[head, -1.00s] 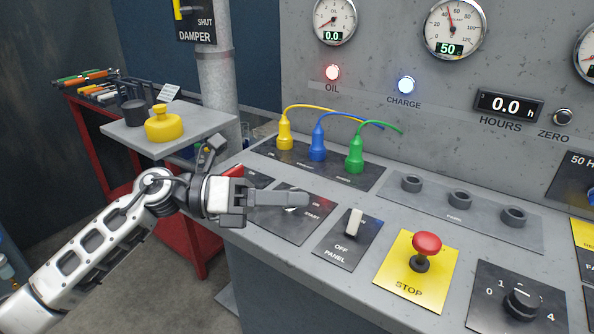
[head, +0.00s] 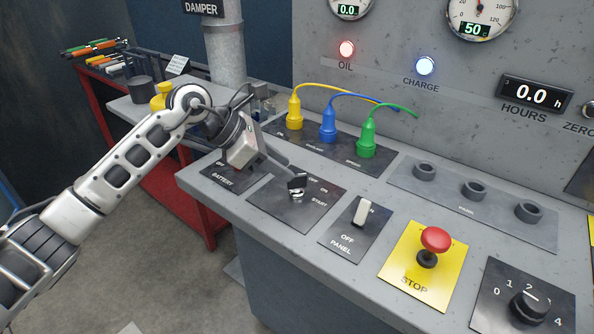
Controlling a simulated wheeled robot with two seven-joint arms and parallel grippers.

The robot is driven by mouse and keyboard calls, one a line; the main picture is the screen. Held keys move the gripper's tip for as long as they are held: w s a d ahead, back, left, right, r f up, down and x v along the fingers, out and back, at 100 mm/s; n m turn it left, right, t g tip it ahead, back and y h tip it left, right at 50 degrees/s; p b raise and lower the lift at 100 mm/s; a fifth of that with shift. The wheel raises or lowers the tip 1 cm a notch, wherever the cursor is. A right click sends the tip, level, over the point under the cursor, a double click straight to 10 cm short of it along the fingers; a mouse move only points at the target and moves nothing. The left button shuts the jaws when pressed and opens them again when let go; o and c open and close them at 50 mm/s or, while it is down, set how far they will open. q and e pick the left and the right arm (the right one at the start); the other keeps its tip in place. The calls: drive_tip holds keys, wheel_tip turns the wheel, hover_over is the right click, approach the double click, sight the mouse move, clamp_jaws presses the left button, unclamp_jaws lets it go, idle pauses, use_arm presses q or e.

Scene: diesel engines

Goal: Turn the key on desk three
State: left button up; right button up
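The key (head: 297,183) has a dark head and stands in a silver lock on the black start plate (head: 265,203) of the grey desk (head: 205,178). The plate reads START and ON. My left gripper (head: 288,170) comes in from the upper left, tilted down, with its fingertips right at the key's head. The fingers overlap in this view, so their gap is hidden. I cannot tell whether they touch the key. No desk number shows. My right gripper is out of view.
A battery plate (head: 222,176) lies left of the key, partly behind my gripper. A panel switch (head: 361,210) and red stop button (head: 436,239) stand to the right. Yellow (head: 294,112), blue (head: 328,124) and green (head: 367,138) cable plugs stand behind. The oil lamp (head: 347,48) glows red.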

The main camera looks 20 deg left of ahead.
sight(297, 175)
use_arm(q)
drive_tip(key=x, duration=0.5)
clamp_jaws()
